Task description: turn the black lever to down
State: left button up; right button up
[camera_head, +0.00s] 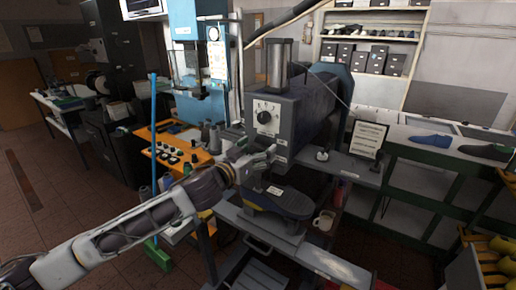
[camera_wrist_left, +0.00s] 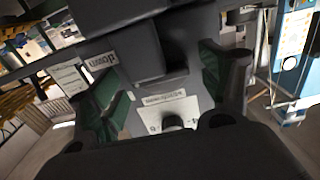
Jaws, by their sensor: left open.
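The grey machine (camera_head: 310,110) stands in the middle of the head view, with a dial (camera_head: 264,117) on its front. My left arm reaches in from the left, and its gripper (camera_head: 268,157) is at the machine's front, below the dial. In the left wrist view the gripper (camera_wrist_left: 165,90) is open, with green-padded fingers on either side. A dark protruding block (camera_wrist_left: 155,52), perhaps the black lever, shows between and beyond the fingers.
A framed sign (camera_head: 367,138) stands on the right ledge. An orange control panel (camera_head: 172,146) and a blue machine (camera_head: 190,60) are at the left.

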pick_arm(q)
jog(key=shift+w+d, duration=0.15)
jog(key=shift+w, duration=0.05)
jog(key=c, duration=1)
jog(key=shift+m+p, duration=0.3)
jog(key=shift+m, duration=0.1)
jog(key=shift+m+p, duration=0.85)
jog(key=shift+m, duration=0.75)
jog(key=shift+m+p, duration=0.6)
jog(key=shift+m, duration=0.9)
